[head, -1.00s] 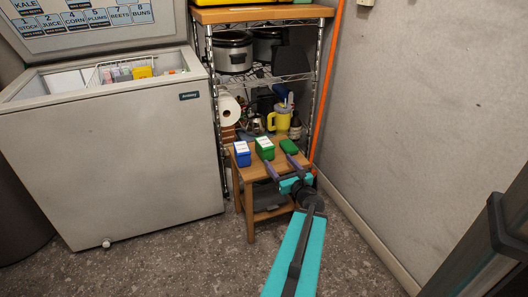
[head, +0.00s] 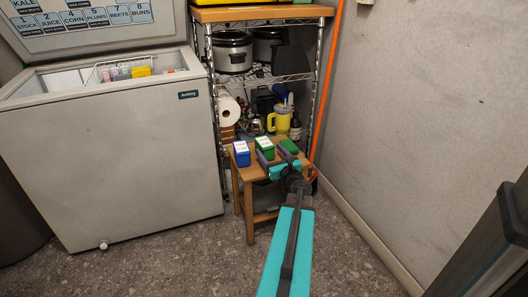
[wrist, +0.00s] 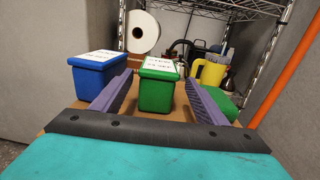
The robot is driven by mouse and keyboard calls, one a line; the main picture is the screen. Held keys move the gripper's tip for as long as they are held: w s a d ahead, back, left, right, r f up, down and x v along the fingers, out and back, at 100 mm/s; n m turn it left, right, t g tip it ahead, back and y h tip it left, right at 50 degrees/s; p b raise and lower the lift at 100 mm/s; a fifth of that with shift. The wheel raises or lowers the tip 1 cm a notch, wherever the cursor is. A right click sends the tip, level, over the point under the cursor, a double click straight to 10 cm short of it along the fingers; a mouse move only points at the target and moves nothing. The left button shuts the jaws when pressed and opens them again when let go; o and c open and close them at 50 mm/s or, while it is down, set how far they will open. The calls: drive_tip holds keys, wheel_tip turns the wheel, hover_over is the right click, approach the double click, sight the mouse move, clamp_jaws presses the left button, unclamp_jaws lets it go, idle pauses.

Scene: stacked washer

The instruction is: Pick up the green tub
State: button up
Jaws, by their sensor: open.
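The green tub (head: 264,145) with a white label on top stands upright on a small wooden stool. In the wrist view the green tub (wrist: 158,91) sits between the tips of my two purple fingers, with gaps on both sides. My gripper (head: 279,156) is open and empty at the stool's near side; it also shows in the wrist view (wrist: 158,88). A blue tub (head: 241,153) stands to the left of my left finger. A darker green object (head: 289,147) lies to the right, partly hidden behind my right finger in the wrist view.
The wooden stool (head: 227,156) stands before a wire shelf holding a slow cooker (head: 233,52), a paper roll (head: 229,109) and a yellow mug (head: 280,121). An open chest freezer (head: 110,150) is at left. An orange pole (head: 328,90) and wall bound the right.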

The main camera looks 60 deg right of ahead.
sight(264, 145)
drive_tip(key=shift+w+d, duration=0.1)
drive_tip(key=shift+w, duration=0.1)
drive_tip(key=shift+b+x, duration=1)
drive_tip(key=shift+x, duration=1.6)
drive_tip(key=shift+w, duration=0.1)
drive_tip(key=c, duration=1.4)
drive_tip(key=shift+o, duration=0.2)
drive_tip(key=shift+r, duration=0.1)
